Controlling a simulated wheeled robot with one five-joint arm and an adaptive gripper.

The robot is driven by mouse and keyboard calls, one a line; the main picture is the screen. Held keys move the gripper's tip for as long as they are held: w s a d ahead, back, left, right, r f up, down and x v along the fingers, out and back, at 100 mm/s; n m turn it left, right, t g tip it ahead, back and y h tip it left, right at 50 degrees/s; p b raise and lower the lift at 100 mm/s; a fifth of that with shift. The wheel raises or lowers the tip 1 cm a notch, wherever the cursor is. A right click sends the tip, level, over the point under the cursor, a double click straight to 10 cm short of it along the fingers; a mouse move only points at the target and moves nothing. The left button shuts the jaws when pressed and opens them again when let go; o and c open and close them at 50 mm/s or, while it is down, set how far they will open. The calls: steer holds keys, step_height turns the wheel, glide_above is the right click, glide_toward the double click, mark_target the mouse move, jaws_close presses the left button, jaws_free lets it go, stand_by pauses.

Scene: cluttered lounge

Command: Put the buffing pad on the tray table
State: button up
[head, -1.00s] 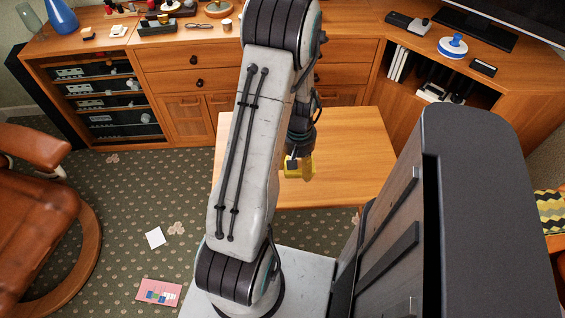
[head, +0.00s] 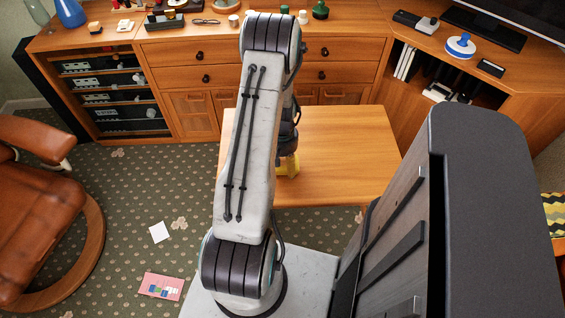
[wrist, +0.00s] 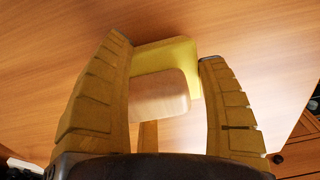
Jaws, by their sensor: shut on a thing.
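The buffing pad (wrist: 180,58) shows in the wrist view as a yellow slab with a pale wooden block on its near side. My gripper (wrist: 166,50) is shut on it, with one ribbed yellow finger on each side. In the head view my gripper (head: 288,167) is largely hidden behind my arm, and I cannot pick the pad out clearly there. It is over the near left part of the low wooden table (head: 345,150), which I take as the tray table. Whether the pad touches the tabletop I cannot tell.
The tabletop right of my gripper is bare. A wooden cabinet (head: 350,75) with small items on top stands behind it. A brown leather chair (head: 40,190) is at the left. A white paper (head: 159,232) and a pink card (head: 160,287) lie on the carpet.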

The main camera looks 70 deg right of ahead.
steer(key=shift+f, duration=0.25)
steer(key=shift+f, duration=0.15)
steer(key=o, duration=1.2)
step_height(320, 180, up, 12)
steer(key=shift+r+p, duration=0.2)
steer(key=shift+p, duration=0.15)
